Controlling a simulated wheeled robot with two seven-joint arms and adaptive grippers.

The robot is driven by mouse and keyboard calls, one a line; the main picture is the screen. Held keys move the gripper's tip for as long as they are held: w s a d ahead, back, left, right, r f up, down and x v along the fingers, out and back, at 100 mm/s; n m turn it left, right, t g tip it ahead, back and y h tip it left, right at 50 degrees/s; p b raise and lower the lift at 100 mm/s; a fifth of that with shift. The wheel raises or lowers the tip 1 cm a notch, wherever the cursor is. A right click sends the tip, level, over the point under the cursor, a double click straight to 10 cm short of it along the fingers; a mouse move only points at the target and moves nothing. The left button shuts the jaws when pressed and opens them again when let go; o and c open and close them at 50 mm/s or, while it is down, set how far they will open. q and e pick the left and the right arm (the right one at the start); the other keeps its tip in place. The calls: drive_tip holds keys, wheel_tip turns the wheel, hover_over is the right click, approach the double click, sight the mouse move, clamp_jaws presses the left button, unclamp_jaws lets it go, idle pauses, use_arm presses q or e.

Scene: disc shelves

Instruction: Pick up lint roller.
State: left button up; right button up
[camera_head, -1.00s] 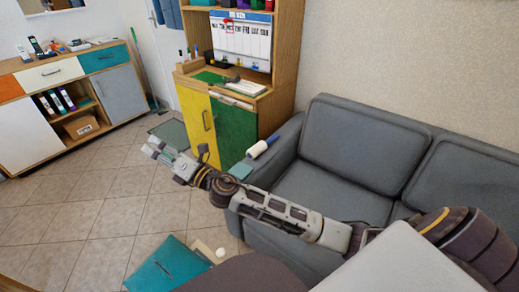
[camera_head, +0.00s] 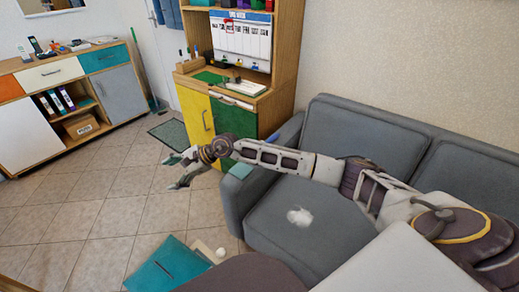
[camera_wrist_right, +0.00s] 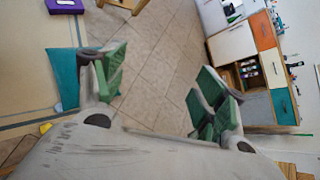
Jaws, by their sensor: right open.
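My right gripper (camera_head: 170,174) is open and empty in the head view, over the tiled floor to the left of the sofa. In the right wrist view its green-padded fingers (camera_wrist_right: 160,88) stand wide apart with only floor tiles between them. My left gripper is not in view.
A wooden shelf unit (camera_head: 235,122) stands behind. A teal flat item (camera_head: 165,264) lies at the front. The tiles at left are clear.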

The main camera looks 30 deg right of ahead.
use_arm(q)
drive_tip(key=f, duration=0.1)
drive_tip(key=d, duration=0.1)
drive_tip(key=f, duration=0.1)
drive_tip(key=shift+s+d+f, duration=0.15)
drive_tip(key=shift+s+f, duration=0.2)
use_arm(e)
drive_tip(key=w+d+n+h, duration=0.1)
drive_tip(key=d+h, duration=0.3)
drive_tip(key=d, duration=0.9)
drive_tip(key=w+d+r+n+g+h, duration=0.1)
drive_tip(key=w+d+h, duration=0.2)
drive_tip(key=d, duration=1)
drive_tip(key=w+d+n+h, duration=0.1)
drive_tip(key=w+d+h, duration=0.1)
drive_tip(key=d+h, duration=0.5)
drive_tip(key=d, duration=0.5)
drive_tip(key=shift+w+d+r+n+g, duration=0.25)
drive_tip(key=shift+d+r+n+g, duration=0.1)
drive_tip(key=shift+d+n+g, duration=0.05)
drive_tip(key=shift+f, duration=0.1)
